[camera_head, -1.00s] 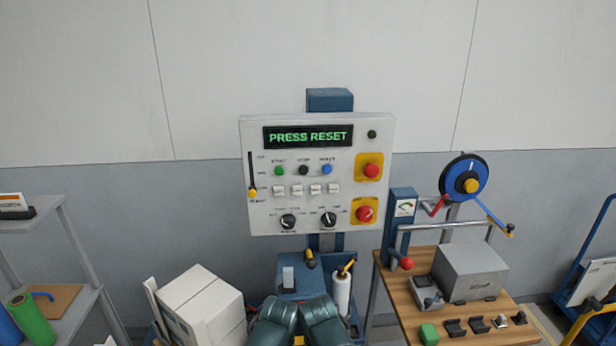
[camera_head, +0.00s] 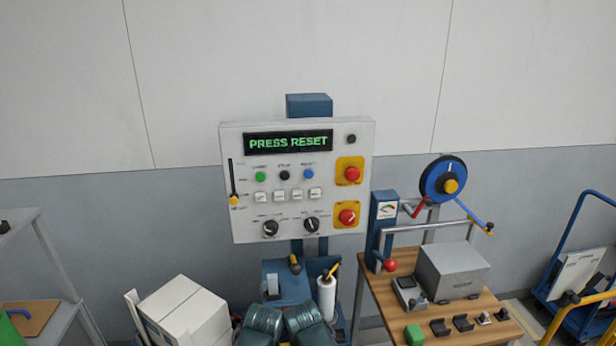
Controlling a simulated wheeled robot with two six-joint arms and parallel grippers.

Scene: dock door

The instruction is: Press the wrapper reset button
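A white control panel (camera_head: 295,220) stands upright on a blue post ahead of me. Its display (camera_head: 288,142) reads "PRESS RESET" in green. Below the display sit a green button (camera_head: 260,177), a black button (camera_head: 284,175) and a blue button (camera_head: 308,173); the label above the blue one looks like "RESET" but is blurred. No gripper fingers show.
A wooden table (camera_head: 375,297) with a grey box (camera_head: 452,270) and a blue reel (camera_head: 446,180) stands right of the panel. White boxes (camera_head: 185,312) are at lower left, beside a grey shelf (camera_head: 62,240). A blue cart (camera_head: 572,245) is at far right. The space before the panel face looks clear.

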